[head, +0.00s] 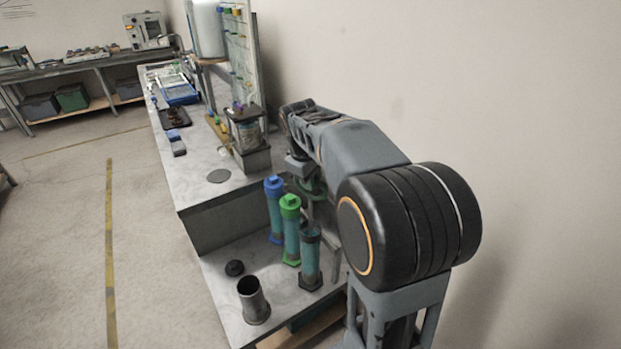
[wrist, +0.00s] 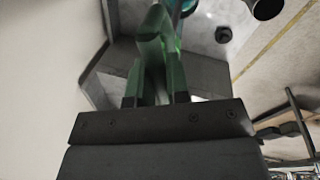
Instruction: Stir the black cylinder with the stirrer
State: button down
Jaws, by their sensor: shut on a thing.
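The black cylinder (head: 311,258), a teal tube with a black top ring and black base, stands upright at the front of the lower bench. My gripper (head: 312,186) is above it, partly hidden by my arm. A thin grey rod, which looks like the stirrer (head: 311,211), runs down from my gripper to the cylinder's top. I cannot tell how deep its lower end sits. In the wrist view my gripper (wrist: 155,55) has green fingers close together, shut on the stirrer; the held part is hard to make out.
Blue-capped (head: 274,210) and green-capped (head: 291,230) tubes stand close behind the black cylinder. An open dark metal cup (head: 253,302) and a loose black cap (head: 235,267) are to the left. The raised bench (head: 212,232) edge lies behind; a wall is at right.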

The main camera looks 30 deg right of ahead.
aim_at(310, 196)
jog(key=shift+f, duration=0.15)
jog(key=shift+f+b, duration=2.6)
jog(key=shift+f, duration=1)
jog(key=shift+r, duration=0.1)
notch_tip(310, 196, up, 8)
jog(key=p, duration=0.6)
jog(key=shift+f+p, duration=0.25)
jog(key=shift+p, duration=0.1)
notch_tip(310, 196, up, 6)
jog(key=p, duration=0.5)
jog(key=shift+f, duration=0.25)
